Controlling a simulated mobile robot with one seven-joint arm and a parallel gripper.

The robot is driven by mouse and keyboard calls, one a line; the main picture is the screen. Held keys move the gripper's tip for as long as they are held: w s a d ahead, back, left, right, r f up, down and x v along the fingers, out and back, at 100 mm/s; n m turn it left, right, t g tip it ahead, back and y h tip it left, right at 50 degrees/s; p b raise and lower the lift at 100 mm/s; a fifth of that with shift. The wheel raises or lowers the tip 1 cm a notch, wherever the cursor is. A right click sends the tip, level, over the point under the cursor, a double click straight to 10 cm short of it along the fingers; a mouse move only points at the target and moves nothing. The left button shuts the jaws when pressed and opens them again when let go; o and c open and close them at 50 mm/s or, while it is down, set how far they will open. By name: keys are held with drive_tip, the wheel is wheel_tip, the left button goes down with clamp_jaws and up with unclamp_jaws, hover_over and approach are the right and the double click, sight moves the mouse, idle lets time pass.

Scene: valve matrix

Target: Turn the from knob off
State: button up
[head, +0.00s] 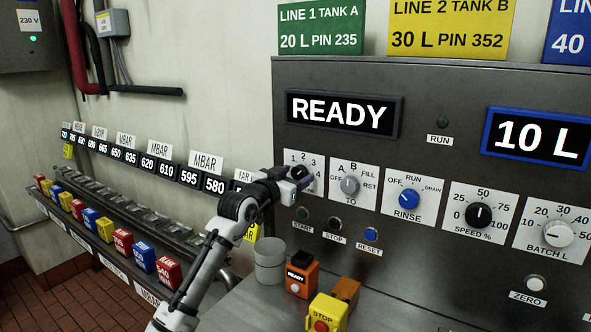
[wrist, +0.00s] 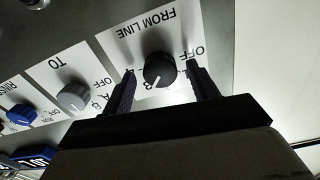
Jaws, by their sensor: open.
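The FROM LINE knob (wrist: 157,66) is a round black knob with a white pointer line, on a white plate with OFF and number marks. In the wrist view its pointer aims down and slightly left, away from the OFF mark on the right. My gripper (wrist: 161,72) is open, with one dark finger on each side of the knob and a visible gap to each. I cannot tell how deep the fingers reach around it. In the head view my gripper (head: 298,178) is at the panel and partly covers the knob and its plate (head: 316,160).
The grey TO knob (head: 350,186) and blue RINSE knob (head: 409,199) sit to the right in the head view. START (head: 303,214), STOP (head: 335,223) and RESET (head: 371,234) buttons lie below. Grey cylinder (head: 269,262), orange READY box (head: 302,276) and yellow STOP box (head: 327,313) stand below my arm.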

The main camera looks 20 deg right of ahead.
drive_tip(key=shift+w+d, duration=0.25)
drive_tip(key=shift+d, duration=0.05)
drive_tip(key=shift+c, duration=0.3)
drive_tip(key=c, duration=0.9)
drive_tip(key=shift+c, duration=0.2)
